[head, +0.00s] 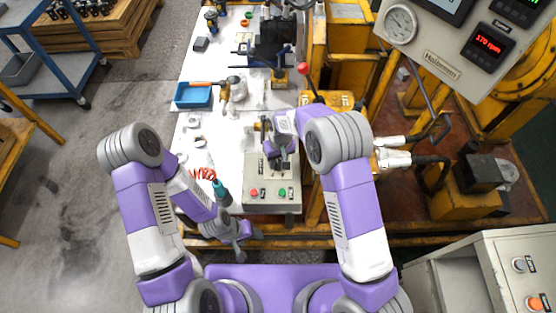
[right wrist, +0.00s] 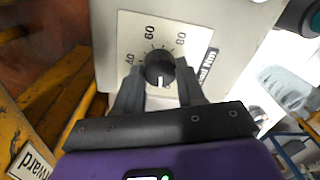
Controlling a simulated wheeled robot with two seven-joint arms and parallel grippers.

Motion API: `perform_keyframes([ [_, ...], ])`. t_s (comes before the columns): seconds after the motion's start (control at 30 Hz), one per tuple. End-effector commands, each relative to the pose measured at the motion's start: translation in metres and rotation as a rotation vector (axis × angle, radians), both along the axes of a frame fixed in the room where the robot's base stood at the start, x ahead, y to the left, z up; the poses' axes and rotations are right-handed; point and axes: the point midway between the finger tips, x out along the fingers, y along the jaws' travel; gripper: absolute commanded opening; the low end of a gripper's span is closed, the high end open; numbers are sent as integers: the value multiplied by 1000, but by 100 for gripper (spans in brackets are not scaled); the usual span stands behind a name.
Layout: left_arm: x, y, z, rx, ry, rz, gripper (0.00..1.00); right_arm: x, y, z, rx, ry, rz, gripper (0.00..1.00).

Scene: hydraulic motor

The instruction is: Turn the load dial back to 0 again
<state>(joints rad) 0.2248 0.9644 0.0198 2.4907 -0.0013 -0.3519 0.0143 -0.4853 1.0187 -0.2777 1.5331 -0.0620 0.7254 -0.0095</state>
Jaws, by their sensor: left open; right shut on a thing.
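The load dial (right wrist: 159,67) is a black round knob on a white scale plate (right wrist: 131,26) in the right wrist view. The numbers 40, 60 and 80 show around it. A white mark on the knob faces down, toward my gripper; the number there is hidden. My right gripper (right wrist: 159,83) has its two fingers on either side of the knob, shut on it. In the head view my right gripper (head: 279,143) is at the top of the grey control box (head: 272,201). My left gripper (head: 238,242) is open and empty near the bench's front edge.
The control box has a red button (head: 254,193) and a green button (head: 282,193). A teal-handled tool (head: 220,190) and a red spring (head: 203,174) lie to its left. A blue tray (head: 193,95) is farther back. A display (head: 488,46) reads 170 rpm.

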Motion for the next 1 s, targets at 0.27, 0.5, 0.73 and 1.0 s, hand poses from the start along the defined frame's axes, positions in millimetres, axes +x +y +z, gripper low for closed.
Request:
perform_keyframes([
  [0.27,0,0,-1,0,0,0,64,1,0,0,1,-1,202,8],
  [0.5,0,0,-2,0,0,0,64,0,1,0,0,-1,307,8],
  [0.73,0,0,-2,0,0,0,64,0,1,0,1,0,346,8],
  [1.0,0,0,-2,0,0,0,64,0,1,0,0,0,354,8],
])
